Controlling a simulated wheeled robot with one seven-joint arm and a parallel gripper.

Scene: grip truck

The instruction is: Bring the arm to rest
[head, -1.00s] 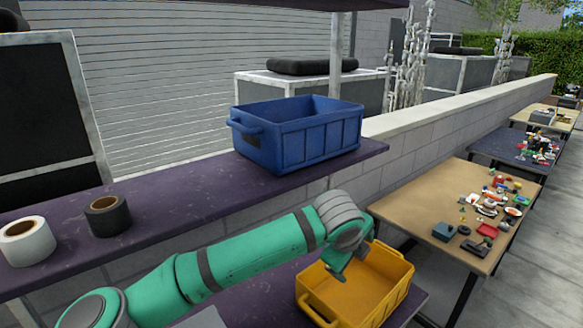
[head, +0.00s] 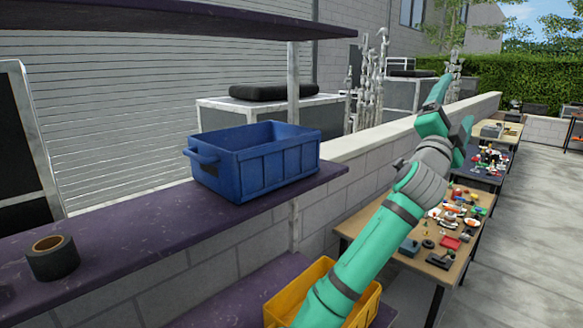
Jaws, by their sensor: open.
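My arm rises from the bottom of the head view, in front of the yellow crate, and is raised up and to the right. My gripper (head: 452,108) is at its upper end, open, with nothing seen between its fingers. It shows against the low wall and the far tables, well clear of the yellow crate (head: 285,306). My forearm hides much of that crate and its inside.
A blue crate (head: 268,172) stands on the purple upper shelf (head: 150,235), with a dark tape roll (head: 53,258) at left. A tan table (head: 350,228) with several small parts is behind my arm. Open paving lies at right.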

